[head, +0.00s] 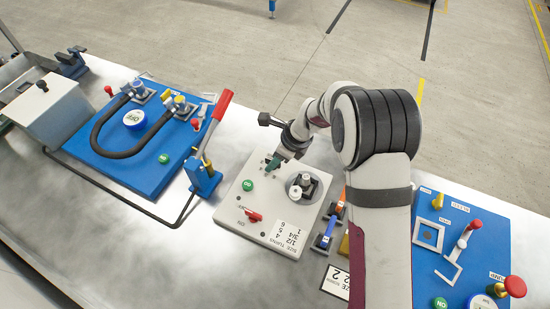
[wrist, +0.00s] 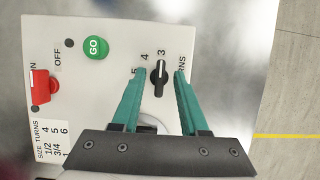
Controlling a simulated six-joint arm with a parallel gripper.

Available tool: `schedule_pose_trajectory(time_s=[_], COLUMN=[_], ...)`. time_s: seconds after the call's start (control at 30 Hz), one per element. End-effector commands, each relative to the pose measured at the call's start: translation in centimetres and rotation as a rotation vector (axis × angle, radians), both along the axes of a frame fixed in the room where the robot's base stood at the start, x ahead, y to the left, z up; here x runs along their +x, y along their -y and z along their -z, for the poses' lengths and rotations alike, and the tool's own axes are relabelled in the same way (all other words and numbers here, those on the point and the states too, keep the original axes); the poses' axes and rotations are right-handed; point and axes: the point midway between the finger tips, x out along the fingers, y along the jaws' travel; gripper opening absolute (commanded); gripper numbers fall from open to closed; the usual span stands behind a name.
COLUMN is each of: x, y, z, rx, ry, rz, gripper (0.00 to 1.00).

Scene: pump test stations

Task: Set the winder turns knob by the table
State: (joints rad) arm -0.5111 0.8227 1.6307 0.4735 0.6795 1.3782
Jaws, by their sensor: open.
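The winder panel (head: 290,212) is a light board on the bench, and it also fills much of the wrist view (wrist: 110,30). In the wrist view the black turns knob (wrist: 159,77) has a pale pointer line aimed up, near the 3. The numbers 5, 4 and 3 stand around it. My gripper (wrist: 160,74) is open, with one teal finger on each side of the knob and gaps showing. In the head view my gripper (head: 273,163) is over the panel's far side. The printed size and turns table (head: 290,236) pairs 1/2 with 4, 3/4 with 5, 1 with 6.
The panel has a green GO button (wrist: 96,47) and a red switch (wrist: 42,87). Left of it stand a red-handled lever (head: 221,105) and a blue hose board (head: 180,165). Another blue board (head: 500,245) is at the right. A card (head: 335,283) lies near the panel, partly hidden by my arm.

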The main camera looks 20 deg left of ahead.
Motion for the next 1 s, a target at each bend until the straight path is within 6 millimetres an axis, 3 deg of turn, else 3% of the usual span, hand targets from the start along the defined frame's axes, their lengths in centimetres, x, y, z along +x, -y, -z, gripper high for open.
schedule_pose_trajectory(time_s=[0.1,0.3,0.37,0.77,1.0], x=[0.00,0.01,0.01,0.06,0.16], y=[0.01,0.02,0.03,0.05,0.04], z=[-0.02,-0.03,-0.04,-0.06,-0.03], rx=[0.000,0.000,0.000,0.000,0.000], ry=[0.000,0.000,0.000,0.001,0.000], rz=[0.000,0.000,0.000,-0.013,-0.119], gripper=[0.44,0.08,0.00,0.00,0.00])
